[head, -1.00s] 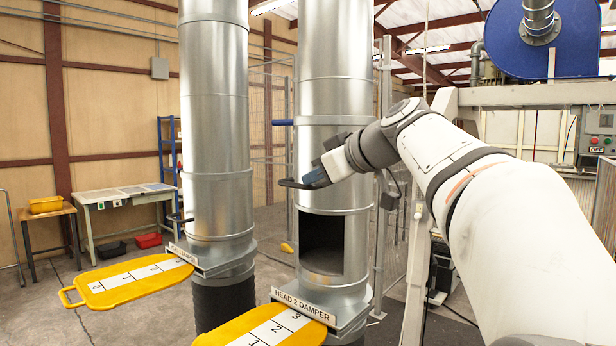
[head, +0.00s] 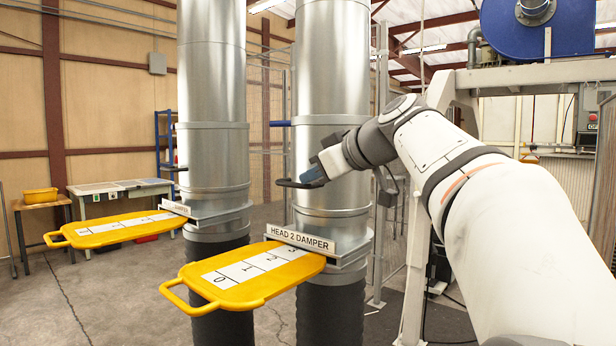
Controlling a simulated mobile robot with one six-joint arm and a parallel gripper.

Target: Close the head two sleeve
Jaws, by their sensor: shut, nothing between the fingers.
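The head two duct is the silver metal pipe on the right, above the "HEAD 2 DAMPER" label (head: 302,240). Its sleeve (head: 335,200) is down, and no opening shows in the duct above the damper. A dark handle (head: 293,184) sticks out to the left from the sleeve. My gripper (head: 314,173) is shut and empty, right at this handle, in front of the duct. I cannot tell whether it touches the handle.
The yellow head two damper plate (head: 262,290) sticks out toward me below the sleeve. A second silver duct (head: 212,80) with its own yellow damper plate (head: 85,238) stands to the left. A table (head: 120,187) is behind it. A white frame post (head: 415,270) stands at right.

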